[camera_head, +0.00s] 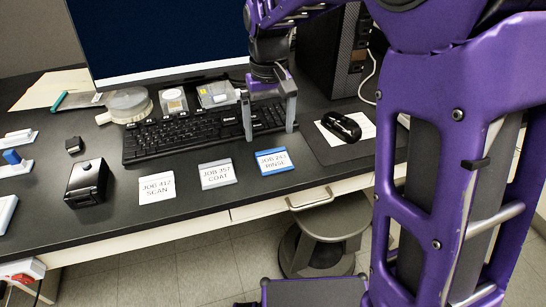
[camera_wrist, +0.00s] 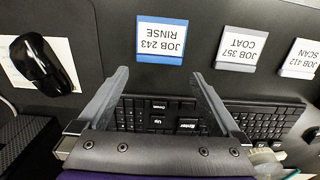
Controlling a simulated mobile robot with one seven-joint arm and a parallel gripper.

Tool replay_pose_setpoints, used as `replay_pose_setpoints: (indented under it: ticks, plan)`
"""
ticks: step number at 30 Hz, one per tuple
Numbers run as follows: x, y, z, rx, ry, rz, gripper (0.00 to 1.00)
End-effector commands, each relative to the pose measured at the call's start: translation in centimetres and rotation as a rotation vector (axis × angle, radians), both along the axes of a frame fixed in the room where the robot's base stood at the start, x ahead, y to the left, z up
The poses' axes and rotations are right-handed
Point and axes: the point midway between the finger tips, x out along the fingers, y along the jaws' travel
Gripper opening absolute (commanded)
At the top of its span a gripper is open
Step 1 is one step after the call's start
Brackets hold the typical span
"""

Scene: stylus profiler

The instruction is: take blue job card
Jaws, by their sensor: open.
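The blue job card (camera_head: 274,161), reading JOB 243 RINSE with blue edges, lies flat near the front edge of the desk. It also shows in the wrist view (camera_wrist: 162,40), upside down, beyond the fingertips. My gripper (camera_head: 269,135) is open and empty above the right part of the keyboard, behind the card in the head view. In the wrist view the gripper (camera_wrist: 162,72) has its two fingers spread, with keyboard keys between them and the card ahead, not touched.
A grey-edged card (camera_head: 217,174) and a white card (camera_head: 157,188) lie to the left. The black keyboard (camera_head: 190,133) is behind the cards. A black mouse (camera_head: 342,126) sits on paper at right. A black box (camera_head: 87,182) stands at left. The monitor (camera_head: 160,35) is behind.

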Motion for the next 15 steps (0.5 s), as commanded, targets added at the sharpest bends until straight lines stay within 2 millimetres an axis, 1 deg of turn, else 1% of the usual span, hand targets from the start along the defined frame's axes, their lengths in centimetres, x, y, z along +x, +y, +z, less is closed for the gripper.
replay_pose_setpoints:
  ticks: [4, 8, 10, 12, 15]
  plan:
    - [-0.5, -0.2, -1.4, -0.001, 0.002, 0.0, 1.0]
    - [-1.4, -0.5, -3.4, -0.001, 0.003, 0.0, 1.0]
    - [-1.3, -0.5, -4.4, -0.001, 0.003, 0.0, 1.0]
    - [-1.3, -0.5, -5.0, -0.001, 0.003, 0.0, 1.0]
    - [-1.2, -0.5, -5.3, 0.0, 0.001, 0.0, 1.0]
